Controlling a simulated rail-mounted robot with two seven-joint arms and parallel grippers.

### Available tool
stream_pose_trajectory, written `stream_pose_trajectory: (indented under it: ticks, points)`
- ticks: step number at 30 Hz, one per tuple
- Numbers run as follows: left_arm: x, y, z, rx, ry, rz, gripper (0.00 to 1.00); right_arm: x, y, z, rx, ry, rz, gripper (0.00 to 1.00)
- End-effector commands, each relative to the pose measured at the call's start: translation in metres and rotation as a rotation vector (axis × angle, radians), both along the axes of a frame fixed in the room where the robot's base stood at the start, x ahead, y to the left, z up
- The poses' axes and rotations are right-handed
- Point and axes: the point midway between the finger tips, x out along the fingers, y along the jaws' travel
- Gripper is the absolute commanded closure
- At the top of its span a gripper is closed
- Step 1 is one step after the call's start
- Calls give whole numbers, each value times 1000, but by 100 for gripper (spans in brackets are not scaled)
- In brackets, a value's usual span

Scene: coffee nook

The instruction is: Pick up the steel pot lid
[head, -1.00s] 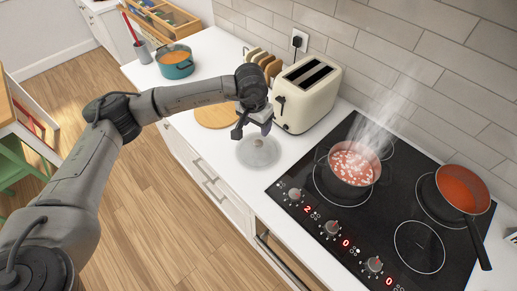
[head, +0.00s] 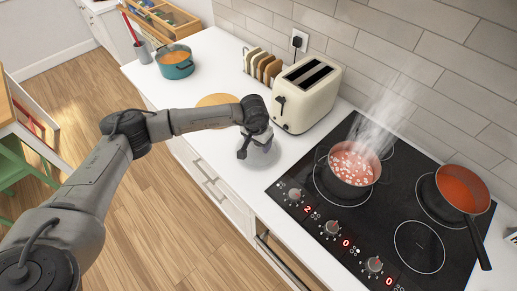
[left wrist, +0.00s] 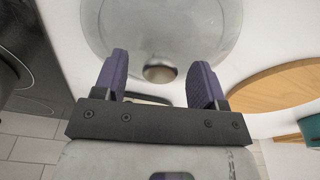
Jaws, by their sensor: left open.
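The steel pot lid (head: 266,158) lies on the white counter between the toaster and the hob's front left corner. In the left wrist view, the lid (left wrist: 130,30) is a pale, see-through-looking disc with a round metal knob (left wrist: 160,70). My left gripper (head: 252,150) is over the lid and hides part of it in the head view. In the left wrist view, my left gripper (left wrist: 158,68) has its two purple fingers apart, with the knob showing between their tips. I cannot tell whether the fingers touch the knob. My right gripper is not in view.
A cream toaster (head: 308,92) stands behind the lid. A round wooden board (head: 215,100) lies to the left, beyond my arm. A black hob (head: 345,226) at right carries a steaming red pot (head: 352,168) and a pan (head: 462,188). A teal pot (head: 176,66) stands farther back.

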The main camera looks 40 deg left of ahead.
Motion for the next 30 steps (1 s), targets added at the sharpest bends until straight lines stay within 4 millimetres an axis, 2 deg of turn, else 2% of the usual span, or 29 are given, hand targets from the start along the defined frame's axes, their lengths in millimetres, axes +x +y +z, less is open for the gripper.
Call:
stream_pose_trajectory:
  ticks: [9,27,30]
  points:
    - [1,0,-4,-1,-1,0,35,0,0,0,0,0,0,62]
    - [1,0,-4,-1,-1,0,92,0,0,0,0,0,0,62]
    - [1,0,-3,-1,-2,0,92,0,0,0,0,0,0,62]
